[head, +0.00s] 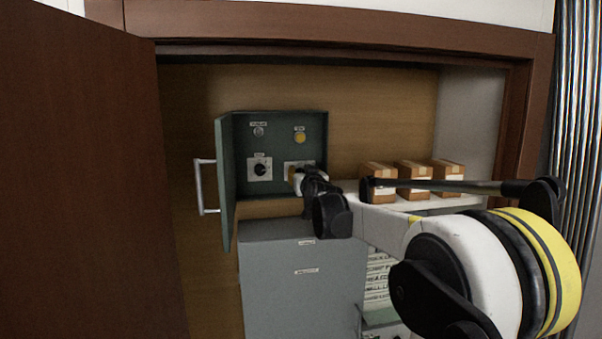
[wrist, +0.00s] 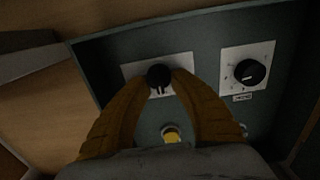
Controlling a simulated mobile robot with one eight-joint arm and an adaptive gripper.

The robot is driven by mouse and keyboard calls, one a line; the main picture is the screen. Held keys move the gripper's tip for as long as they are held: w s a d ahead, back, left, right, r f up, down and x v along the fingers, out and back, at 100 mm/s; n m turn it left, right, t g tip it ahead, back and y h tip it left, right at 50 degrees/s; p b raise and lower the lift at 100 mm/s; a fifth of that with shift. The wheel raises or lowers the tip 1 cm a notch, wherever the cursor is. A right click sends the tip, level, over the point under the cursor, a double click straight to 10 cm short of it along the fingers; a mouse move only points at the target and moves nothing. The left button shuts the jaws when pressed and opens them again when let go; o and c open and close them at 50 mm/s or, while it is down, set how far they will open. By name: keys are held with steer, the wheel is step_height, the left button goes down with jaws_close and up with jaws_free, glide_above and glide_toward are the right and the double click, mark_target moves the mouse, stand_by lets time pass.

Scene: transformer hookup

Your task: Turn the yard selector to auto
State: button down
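The control box (head: 226,180) stands open, with two selector knobs on white plates. My gripper (head: 296,178) is at the right-hand plate (head: 289,165) in the head view and hides the knob there. In the wrist view, which is upside down relative to the head view, my gripper's yellow fingers (wrist: 160,82) close in on both sides of that black knob (wrist: 158,75). They appear to touch it. The other knob (head: 260,169) has a dial with marks around it and also shows in the wrist view (wrist: 250,72), clear of the fingers. Labels are too small to read.
A yellow lamp or button (head: 300,137) and a grey one (head: 259,131) sit above the knobs. The box door (head: 223,190) hangs open at the left. A grey cabinet (head: 290,262) stands below. Several cardboard boxes (head: 415,178) line a shelf at right.

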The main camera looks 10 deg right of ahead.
stand_by(0.4)
steer(key=m+b, duration=0.1)
steer(key=m, duration=0.1)
steer(key=m+b, duration=0.2)
steer(key=m, duration=0.1)
steer(key=shift+d+f+m+b, duration=0.2)
steer(key=shift+f+m+b, duration=0.1)
steer(key=shift+b, duration=0.1)
steer(key=shift+d+r+m+b, duration=0.15)
steer(key=shift+m+b, duration=0.65)
steer(key=shift+m, duration=0.8)
steer(key=c, duration=1.1)
jaws_free()
steer(key=shift+w, duration=0.1)
steer(key=s, duration=1.2)
